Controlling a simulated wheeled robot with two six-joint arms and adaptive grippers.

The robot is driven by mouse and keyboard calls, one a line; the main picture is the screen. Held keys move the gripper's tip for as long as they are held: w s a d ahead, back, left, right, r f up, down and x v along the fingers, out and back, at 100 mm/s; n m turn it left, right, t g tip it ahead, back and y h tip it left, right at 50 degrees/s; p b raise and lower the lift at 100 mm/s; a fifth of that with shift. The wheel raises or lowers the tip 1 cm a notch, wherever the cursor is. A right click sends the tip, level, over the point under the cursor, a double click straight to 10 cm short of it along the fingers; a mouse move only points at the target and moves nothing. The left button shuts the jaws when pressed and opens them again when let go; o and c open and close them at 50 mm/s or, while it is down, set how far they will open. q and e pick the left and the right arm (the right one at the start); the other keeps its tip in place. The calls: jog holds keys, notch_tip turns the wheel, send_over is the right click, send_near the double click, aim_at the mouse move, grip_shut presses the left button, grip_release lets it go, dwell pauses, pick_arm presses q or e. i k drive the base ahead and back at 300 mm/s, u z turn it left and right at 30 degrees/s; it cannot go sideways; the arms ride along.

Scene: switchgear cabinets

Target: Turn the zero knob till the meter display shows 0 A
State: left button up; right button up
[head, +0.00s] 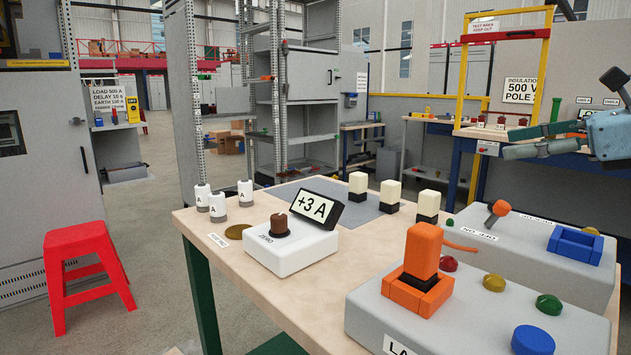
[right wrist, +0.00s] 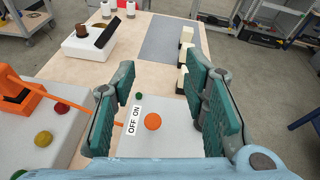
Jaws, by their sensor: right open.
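The zero knob (head: 279,225) is a brown cylinder on a white box (head: 292,252) marked ZERO, on the wooden table. Behind it a tilted black meter display (head: 315,208) reads +3 A. In the right wrist view the knob (right wrist: 82,30) is at the upper left, and the display's face cannot be read there. My right gripper (head: 508,142) is open and empty. It is in the air at the right, above the grey switch box and well apart from the knob. My left gripper is not in view.
An orange plug block (head: 420,265) stands on a grey box with coloured buttons at the front right. A grey box with an orange-tipped lever (head: 497,210) lies behind it. White cylinders (head: 218,205) stand left of the knob, cream-topped blocks (head: 390,195) behind. A red stool (head: 85,270) is on the floor.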

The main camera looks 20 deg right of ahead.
aim_at(279, 220)
jog(key=u, duration=0.05)
jog(key=k, duration=1)
jog(key=z, duration=0.05)
